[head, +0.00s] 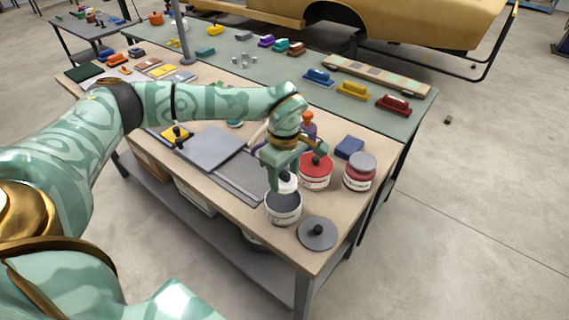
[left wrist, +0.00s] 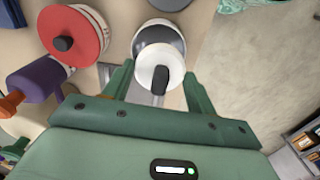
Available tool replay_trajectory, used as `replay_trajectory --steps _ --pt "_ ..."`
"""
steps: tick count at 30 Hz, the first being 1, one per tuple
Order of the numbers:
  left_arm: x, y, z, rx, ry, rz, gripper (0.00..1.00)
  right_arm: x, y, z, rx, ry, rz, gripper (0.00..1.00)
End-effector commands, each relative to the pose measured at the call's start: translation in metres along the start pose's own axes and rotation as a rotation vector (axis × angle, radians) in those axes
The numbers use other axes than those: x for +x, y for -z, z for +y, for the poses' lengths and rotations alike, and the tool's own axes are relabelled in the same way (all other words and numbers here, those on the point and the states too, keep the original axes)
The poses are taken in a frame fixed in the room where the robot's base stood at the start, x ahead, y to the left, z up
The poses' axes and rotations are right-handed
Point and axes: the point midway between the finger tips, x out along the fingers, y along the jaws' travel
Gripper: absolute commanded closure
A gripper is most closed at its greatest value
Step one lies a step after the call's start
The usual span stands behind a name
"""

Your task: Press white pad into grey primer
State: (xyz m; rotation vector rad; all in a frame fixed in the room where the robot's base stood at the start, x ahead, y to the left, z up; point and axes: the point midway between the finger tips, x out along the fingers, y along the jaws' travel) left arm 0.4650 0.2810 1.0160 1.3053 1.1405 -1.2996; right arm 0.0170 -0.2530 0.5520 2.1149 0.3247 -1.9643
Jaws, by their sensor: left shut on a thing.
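My left gripper (head: 283,172) is shut on the white pad (head: 288,186), a round piece with a black knob. In the left wrist view the pad (left wrist: 152,67) sits between the fingers of the same gripper (left wrist: 160,82). The grey primer (head: 284,203) is in an open pale can, directly under the pad in the head view. In the left wrist view the pad overlaps the dark primer surface (left wrist: 160,36). Whether the pad touches the primer I cannot tell. My right gripper is not in view.
A red can (head: 315,172) stands close behind the primer can, and a grey-topped can (head: 360,172) is to the right. A grey lid (head: 317,233) lies near the table's front edge. A grey panel (head: 216,147) and a blue block (head: 349,147) are nearby.

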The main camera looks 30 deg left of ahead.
Motion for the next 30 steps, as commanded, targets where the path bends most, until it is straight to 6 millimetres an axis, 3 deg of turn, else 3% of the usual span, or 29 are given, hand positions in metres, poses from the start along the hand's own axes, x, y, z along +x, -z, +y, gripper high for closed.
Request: replay_trajectory --steps 5,18,30 --pt "0.012 0.005 0.001 -0.057 0.004 0.003 0.61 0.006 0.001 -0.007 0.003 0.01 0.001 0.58" --pt "0.06 0.004 0.001 -0.052 0.006 0.002 0.61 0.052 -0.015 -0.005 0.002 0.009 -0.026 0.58" --pt "0.063 0.004 0.001 -0.051 0.003 0.003 0.61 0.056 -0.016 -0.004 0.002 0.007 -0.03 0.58"
